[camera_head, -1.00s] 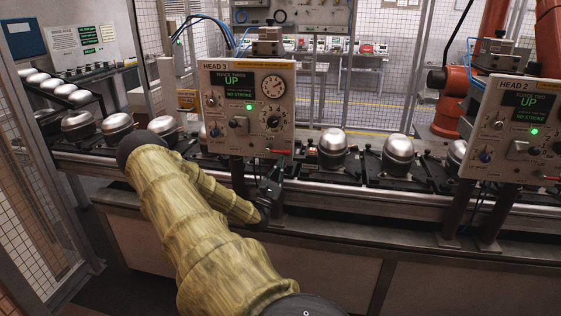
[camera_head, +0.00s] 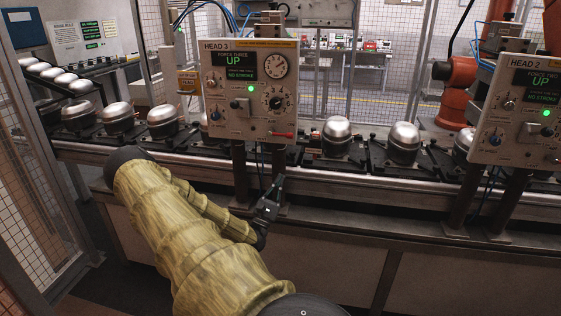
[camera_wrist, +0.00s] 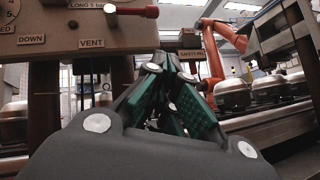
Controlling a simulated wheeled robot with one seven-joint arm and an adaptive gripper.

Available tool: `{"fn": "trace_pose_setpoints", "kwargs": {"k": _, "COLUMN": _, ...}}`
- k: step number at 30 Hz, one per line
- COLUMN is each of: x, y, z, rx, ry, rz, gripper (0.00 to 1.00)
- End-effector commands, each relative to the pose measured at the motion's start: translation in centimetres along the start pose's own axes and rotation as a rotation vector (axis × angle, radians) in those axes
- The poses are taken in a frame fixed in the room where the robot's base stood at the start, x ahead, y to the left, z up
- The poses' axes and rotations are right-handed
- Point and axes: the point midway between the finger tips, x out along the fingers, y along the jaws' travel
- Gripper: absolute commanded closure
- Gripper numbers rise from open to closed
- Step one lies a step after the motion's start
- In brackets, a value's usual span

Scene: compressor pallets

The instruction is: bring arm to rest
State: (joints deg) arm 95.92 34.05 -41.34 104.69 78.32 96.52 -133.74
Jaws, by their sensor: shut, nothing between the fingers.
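My arm, in a yellow-brown sleeve, reaches from the bottom of the head view toward the conveyor's front edge. My gripper (camera_head: 272,193) is shut and empty, in front of the post below the HEAD 3 panel (camera_head: 227,107). It points up and away from me. In the wrist view my gripper (camera_wrist: 160,65) shows its green-padded fingers drawn together with nothing between them. The red-tipped lever (camera_wrist: 137,11) of the panel is above and to the left of the fingertips there. I cannot tell the exact gap between fingertips and post.
The conveyor (camera_head: 350,186) runs across the view, carrying several silver compressor domes. The HEAD 2 panel (camera_head: 520,110) stands at the right. An orange robot arm (camera_head: 455,95) is behind the line. Mesh fencing (camera_head: 45,215) stands at the left. Floor shows at lower left.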

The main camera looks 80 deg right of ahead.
Motion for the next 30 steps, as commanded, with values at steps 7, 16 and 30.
{"fn": "trace_pose_setpoints", "kwargs": {"k": 7, "x": -0.5, "y": -0.1, "z": 0.1, "rx": 0.0, "ry": 0.0, "rz": 0.001, "gripper": 1.0}}
{"fn": "trace_pose_setpoints", "kwargs": {"k": 16, "x": -0.5, "y": -0.1, "z": 0.0, "rx": 0.0, "ry": 0.0, "rz": 0.001, "gripper": 1.0}}
{"fn": "trace_pose_setpoints", "kwargs": {"k": 30, "x": -6.1, "y": 1.9, "z": -2.9, "rx": 0.213, "ry": 0.233, "rz": -0.007, "gripper": 1.0}}
